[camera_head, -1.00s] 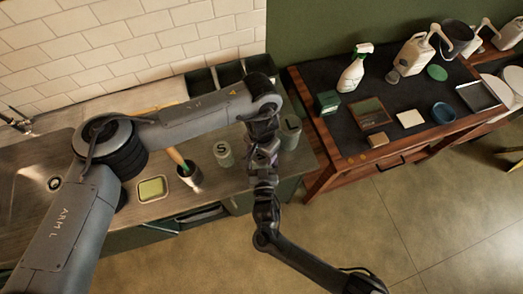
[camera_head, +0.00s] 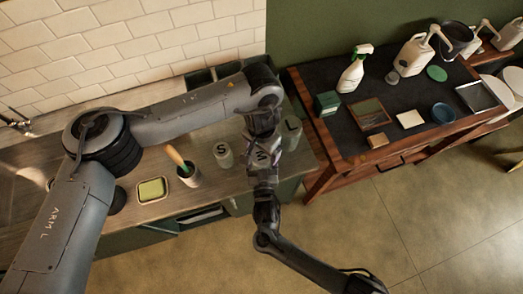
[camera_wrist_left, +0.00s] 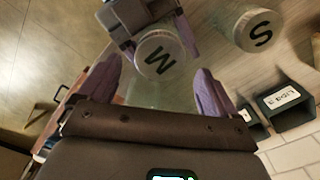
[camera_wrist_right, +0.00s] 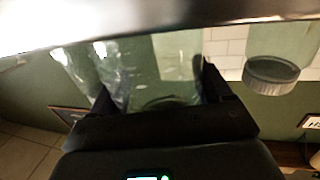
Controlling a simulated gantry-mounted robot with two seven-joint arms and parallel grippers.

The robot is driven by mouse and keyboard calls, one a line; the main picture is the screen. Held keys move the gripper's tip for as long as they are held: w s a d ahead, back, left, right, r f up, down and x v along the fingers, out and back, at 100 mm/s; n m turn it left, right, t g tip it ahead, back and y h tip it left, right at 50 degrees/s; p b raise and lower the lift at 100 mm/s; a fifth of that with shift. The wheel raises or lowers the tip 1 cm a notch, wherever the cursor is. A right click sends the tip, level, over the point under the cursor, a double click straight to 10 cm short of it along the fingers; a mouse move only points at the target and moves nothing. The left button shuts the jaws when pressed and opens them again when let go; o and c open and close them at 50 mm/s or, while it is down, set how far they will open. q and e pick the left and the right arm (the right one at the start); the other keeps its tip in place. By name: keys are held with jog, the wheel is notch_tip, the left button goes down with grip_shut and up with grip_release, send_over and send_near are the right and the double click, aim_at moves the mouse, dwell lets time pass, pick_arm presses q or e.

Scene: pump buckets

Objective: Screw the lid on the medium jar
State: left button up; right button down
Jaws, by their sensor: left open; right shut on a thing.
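The medium jar is mostly hidden by my grippers in the head view; its pale top marked M (camera_head: 262,156) shows between them. In the left wrist view the M top (camera_wrist_left: 158,54) is a pale round disc over the clear body. My right gripper (camera_wrist_left: 153,22) is shut on the jar from the side. It also shows with the clear jar body (camera_wrist_right: 172,62) between its fingers in the right wrist view. My left gripper (camera_head: 262,140) is open above the jar, its purple fingers spread on either side of it. Whether the lid is fully seated cannot be told.
Jar S (camera_head: 222,156) stands left of the medium jar, and jar L (camera_head: 292,127) to the right. A labelled green bin (camera_wrist_left: 282,103) is behind.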

pick_arm(q)
jog(key=shift+r, duration=0.75)
jog(key=shift+n, duration=0.3)
jog(key=shift+c, duration=0.3)
jog(key=n, duration=0.1)
jog(key=s+n, duration=0.1)
jog(key=n, duration=0.1)
jog(key=shift+d, duration=0.1)
jog(key=shift+s+r+n, duration=0.15)
jog(key=shift+r+n, duration=0.4)
jog(key=shift+n, duration=0.55)
jog(key=shift+w+r+n, duration=0.2)
jog(key=shift+r, duration=0.25)
jog(key=shift+w+r+n, duration=0.15)
jog(key=shift+r+n, duration=0.05)
jog(key=shift+r, duration=0.25)
jog(key=shift+w+r, duration=0.25)
jog(key=shift+r, duration=0.05)
